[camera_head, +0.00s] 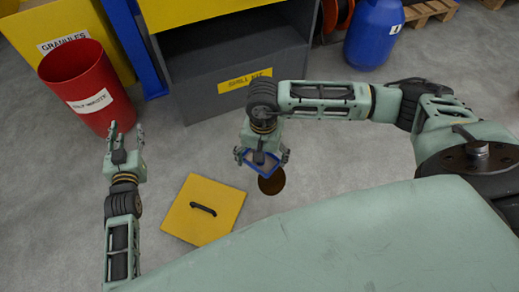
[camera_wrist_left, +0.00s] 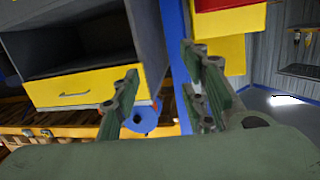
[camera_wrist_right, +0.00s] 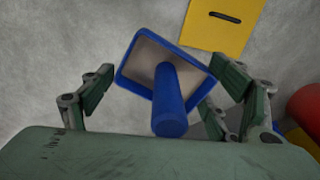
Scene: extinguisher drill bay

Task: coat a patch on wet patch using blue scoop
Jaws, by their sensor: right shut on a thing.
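The blue scoop (camera_wrist_right: 168,88) is in my right gripper (camera_head: 263,158), its handle toward the palm in the right wrist view. Its blue rim (camera_head: 262,170) shows in the head view. The inside looks greyish brown; I cannot tell whether that is granules. The wet patch (camera_head: 273,183) is a dark brown round spot on the floor. In the head view the scoop overlaps its upper left edge; the height between them is unclear. My left gripper (camera_head: 125,134) is open and empty near the red bin, and its spread fingers show in the left wrist view (camera_wrist_left: 165,95).
A yellow plate with a black handle (camera_head: 204,210) lies left of the patch. A red bin (camera_head: 82,88), a yellow granules container (camera_head: 65,27), a grey spill kit cabinet (camera_head: 215,95) and a blue drum (camera_head: 374,32) stand behind. The floor right of the patch is clear.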

